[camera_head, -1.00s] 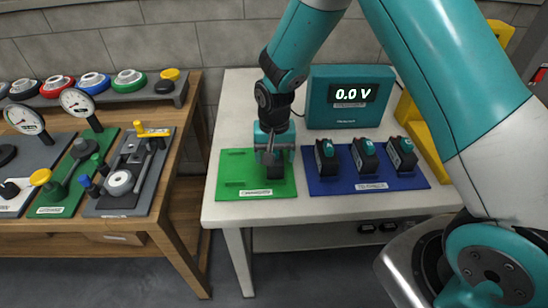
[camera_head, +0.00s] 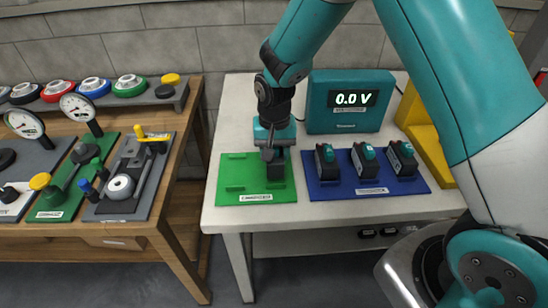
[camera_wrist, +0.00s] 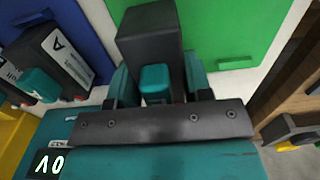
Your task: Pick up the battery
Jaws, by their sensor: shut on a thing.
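My gripper (camera_head: 274,154) is shut on a dark battery (camera_head: 275,171) with a teal cap, over the right part of the green mat (camera_head: 232,190). In the wrist view the battery (camera_wrist: 148,35) stands between the two teal fingers of my gripper (camera_wrist: 155,78), with its cap toward the palm. I cannot clearly tell whether its far end touches the mat. Several similar batteries (camera_head: 364,160) stand on the blue mat (camera_head: 372,188) to the right.
A teal voltmeter (camera_head: 347,115) reading 0.0 V stands behind the blue mat. A yellow holder (camera_head: 430,150) is at the table's right. A wooden bench (camera_head: 150,235) with gauges and valves stands left, across a gap.

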